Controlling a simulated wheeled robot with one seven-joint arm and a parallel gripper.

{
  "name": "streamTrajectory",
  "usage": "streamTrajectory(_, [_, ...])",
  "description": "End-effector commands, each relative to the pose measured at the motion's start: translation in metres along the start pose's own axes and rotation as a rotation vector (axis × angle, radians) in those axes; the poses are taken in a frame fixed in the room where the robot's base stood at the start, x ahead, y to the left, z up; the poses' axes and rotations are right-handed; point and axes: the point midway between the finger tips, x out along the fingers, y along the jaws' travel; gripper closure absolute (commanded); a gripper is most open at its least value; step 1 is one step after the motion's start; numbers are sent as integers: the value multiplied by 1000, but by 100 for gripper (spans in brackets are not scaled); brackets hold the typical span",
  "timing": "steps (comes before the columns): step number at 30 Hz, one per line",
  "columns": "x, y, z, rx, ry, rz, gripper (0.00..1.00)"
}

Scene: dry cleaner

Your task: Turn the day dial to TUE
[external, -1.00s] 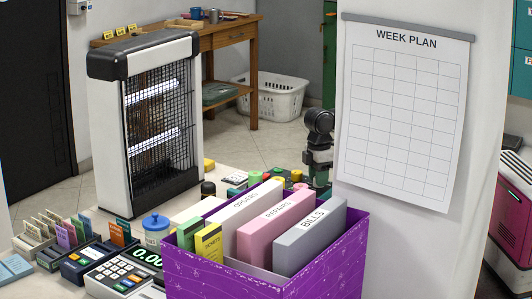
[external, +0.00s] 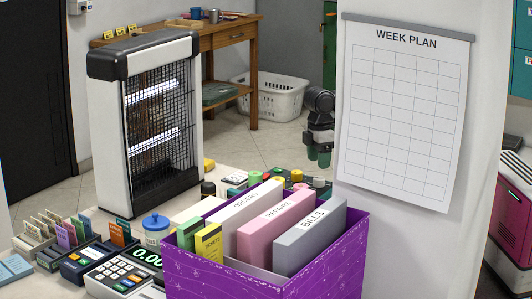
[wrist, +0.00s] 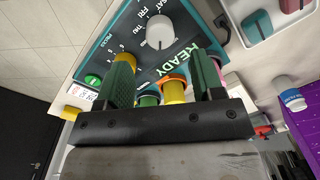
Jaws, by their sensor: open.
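The day dial (wrist: 160,32) is a round light knob on a dark, teal-edged control panel (wrist: 195,22) in the wrist view. SAT, FRI and what looks like THU show along its left side; I cannot read TUE or make out where the knob points. My gripper (wrist: 163,78) is open, with green fingers apart and nothing held. In the picture, the dial lies beyond the fingertips, apart from them. In the external view my gripper (external: 318,157) hangs above the panel's far right part, beside the wall; the purple box hides part of the panel.
A yellow-green knob (wrist: 125,60) is by the left finger, and an orange and yellow knob (wrist: 173,90) lies between the fingers. A purple box (external: 335,272) with binders stands in front. A wall with a week plan (external: 400,110) stands right. A heater (external: 150,110) stands left.

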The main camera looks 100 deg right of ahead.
Motion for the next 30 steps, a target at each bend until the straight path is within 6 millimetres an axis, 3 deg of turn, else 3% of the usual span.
streamTrajectory(3, [-20, 0, -1, 0, 1, 0, 38])
streamTrajectory(10, [-43, 0, -1, 0, 0, 0, 38])
streamTrajectory(24, [-48, 1, 0, 2, 1, 1, 38])
streamTrajectory(28, [-41, 22, -10, 37, 30, 24, 38])
streamTrajectory(30, [-33, 48, -22, 78, 67, 55, 38])
